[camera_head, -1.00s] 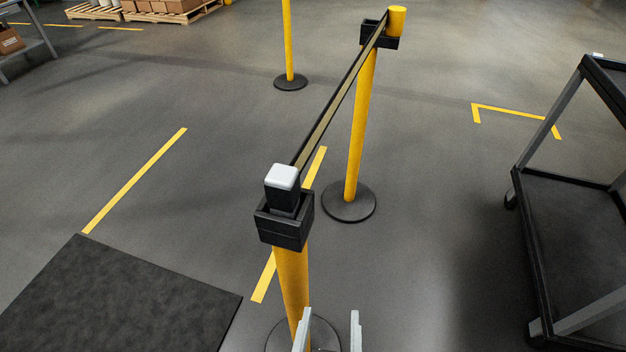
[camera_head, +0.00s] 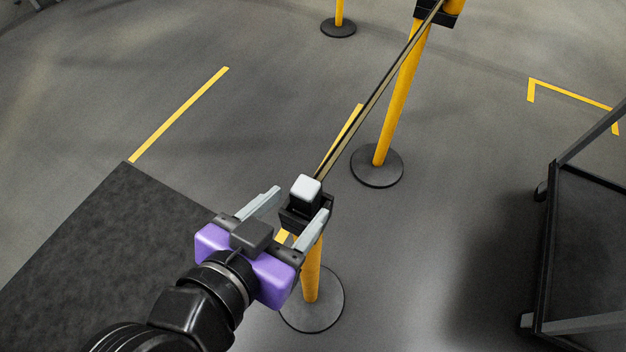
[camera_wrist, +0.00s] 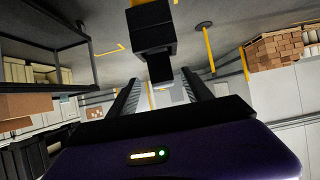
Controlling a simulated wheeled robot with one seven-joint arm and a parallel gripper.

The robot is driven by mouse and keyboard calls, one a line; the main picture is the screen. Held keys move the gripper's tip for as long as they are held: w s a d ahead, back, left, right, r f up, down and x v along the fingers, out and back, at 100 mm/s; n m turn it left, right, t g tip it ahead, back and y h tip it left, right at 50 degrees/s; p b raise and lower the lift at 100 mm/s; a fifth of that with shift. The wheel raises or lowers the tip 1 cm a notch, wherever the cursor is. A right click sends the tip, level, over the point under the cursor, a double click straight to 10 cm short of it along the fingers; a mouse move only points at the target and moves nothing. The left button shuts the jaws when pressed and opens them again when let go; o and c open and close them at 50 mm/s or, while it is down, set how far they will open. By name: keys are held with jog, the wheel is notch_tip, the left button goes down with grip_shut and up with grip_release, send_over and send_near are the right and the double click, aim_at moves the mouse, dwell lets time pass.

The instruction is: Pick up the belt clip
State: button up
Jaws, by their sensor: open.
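The belt clip (camera_head: 305,190) is a black block with a white top, seated upright in a black holder (camera_head: 307,215) on the near yellow post (camera_head: 311,270). The belt (camera_head: 375,95) runs from it to the farther post. My gripper (camera_head: 301,201) is open and empty, its grey fingers either side of the clip in the head view. In the wrist view, the clip (camera_wrist: 160,68) shows in line with the gap of my gripper (camera_wrist: 159,76), below the holder (camera_wrist: 153,30). I see no finger touching it; the exact depth is unclear.
The farther yellow post (camera_head: 400,95) carries the belt's other end. A black cart (camera_head: 550,250) stands at the right. A dark mat (camera_head: 110,250) lies at the left. Grey floor between the post and cart is clear.

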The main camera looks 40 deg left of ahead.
aim_at(314, 185)
jog(key=shift+x, duration=3.95)
jog(key=shift+a+r, duration=0.15)
jog(key=shift+r, duration=0.05)
grip_shut()
